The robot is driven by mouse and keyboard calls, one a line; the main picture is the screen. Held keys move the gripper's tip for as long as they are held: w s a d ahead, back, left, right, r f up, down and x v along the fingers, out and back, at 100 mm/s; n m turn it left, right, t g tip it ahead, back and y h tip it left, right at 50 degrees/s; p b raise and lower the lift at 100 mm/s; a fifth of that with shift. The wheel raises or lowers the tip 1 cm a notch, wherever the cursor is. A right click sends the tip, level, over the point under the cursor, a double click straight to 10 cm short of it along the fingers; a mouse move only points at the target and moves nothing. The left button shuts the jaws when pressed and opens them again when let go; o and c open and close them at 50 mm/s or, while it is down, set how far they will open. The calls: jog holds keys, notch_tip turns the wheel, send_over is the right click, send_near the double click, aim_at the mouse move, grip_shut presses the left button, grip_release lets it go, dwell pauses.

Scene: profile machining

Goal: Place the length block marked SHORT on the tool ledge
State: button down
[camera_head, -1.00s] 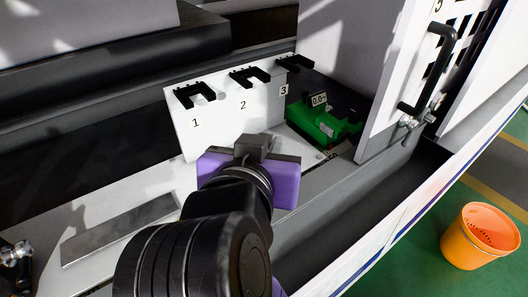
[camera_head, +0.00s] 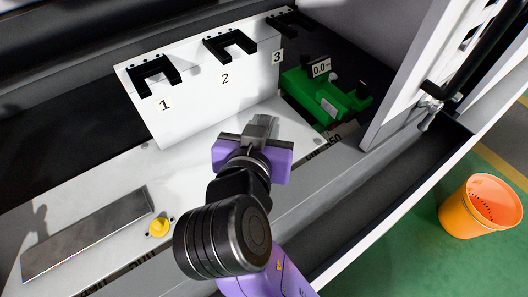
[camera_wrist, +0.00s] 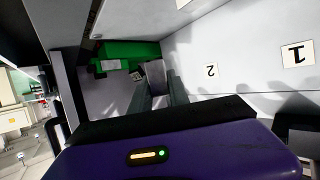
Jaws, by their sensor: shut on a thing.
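My gripper (camera_head: 262,128) is in the middle of the head view, above the pale ledge surface (camera_head: 185,180) in front of the numbered panel. In the wrist view its two fingers (camera_wrist: 157,90) are shut on a small grey block (camera_wrist: 155,74). No marking on the block can be read, so I cannot tell if it says SHORT. Most of the block is hidden by the fingers in the head view. I cannot tell whether it touches the surface below.
A white panel (camera_head: 205,105) carries black forks numbered 1, 2 and 3. A green device (camera_head: 325,98) with a 0.0 display stands right of it. A flat metal bar (camera_head: 88,235) and a yellow knob (camera_head: 159,227) are at left. An orange bucket (camera_head: 480,207) stands on the floor.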

notch_tip(320, 180, down, 9)
dwell(0.5)
jog(key=shift+f+b, duration=0.2)
jog(key=shift+b, duration=0.1)
jog(key=c, duration=1.5)
grip_release()
jog(key=shift+r, duration=0.1)
jog(key=shift+s+r, duration=0.1)
jog(key=shift+s, duration=0.1)
jog(key=v, duration=1.1)
jog(key=shift+s+r, duration=0.1)
jog(key=shift+s, duration=0.2)
jog(key=shift+a, duration=0.1)
